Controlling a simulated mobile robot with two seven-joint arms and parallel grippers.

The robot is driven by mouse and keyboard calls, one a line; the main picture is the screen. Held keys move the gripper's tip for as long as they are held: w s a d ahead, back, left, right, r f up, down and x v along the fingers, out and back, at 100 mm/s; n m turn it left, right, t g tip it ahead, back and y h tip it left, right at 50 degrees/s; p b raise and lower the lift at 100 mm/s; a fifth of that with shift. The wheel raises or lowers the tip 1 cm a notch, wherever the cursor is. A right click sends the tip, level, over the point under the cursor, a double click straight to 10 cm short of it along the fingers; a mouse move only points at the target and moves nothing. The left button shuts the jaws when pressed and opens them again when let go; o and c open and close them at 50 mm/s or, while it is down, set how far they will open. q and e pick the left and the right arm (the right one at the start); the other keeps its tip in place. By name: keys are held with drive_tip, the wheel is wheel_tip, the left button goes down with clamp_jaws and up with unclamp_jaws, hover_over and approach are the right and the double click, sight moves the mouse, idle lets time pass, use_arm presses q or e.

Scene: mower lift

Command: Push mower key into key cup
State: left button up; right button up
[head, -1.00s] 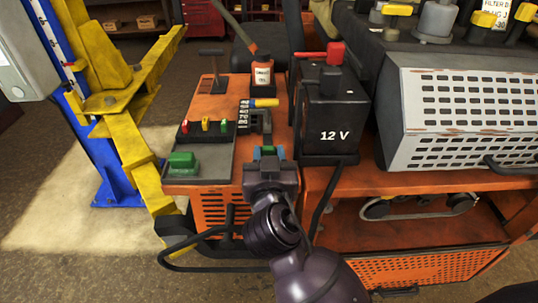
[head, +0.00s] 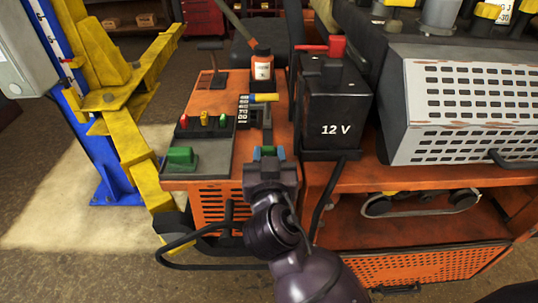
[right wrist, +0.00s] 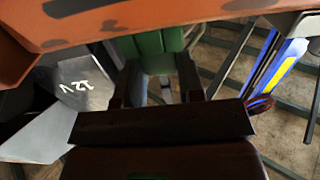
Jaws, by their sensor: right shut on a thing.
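My right gripper (head: 268,158) is at the front edge of the orange console. I cannot make out the key cup in either view. My left gripper is not in view.
A black 12 V battery (head: 337,110) stands right of the gripper. A grey panel (head: 215,165) with a green block (head: 180,158) lies left, with a yellow-handled lever (head: 264,98) and bottle (head: 263,68) behind. A yellow lift arm (head: 130,150) stands at left.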

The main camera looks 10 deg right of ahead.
drive_tip(key=shift+f, duration=0.1)
drive_tip(key=o, duration=1)
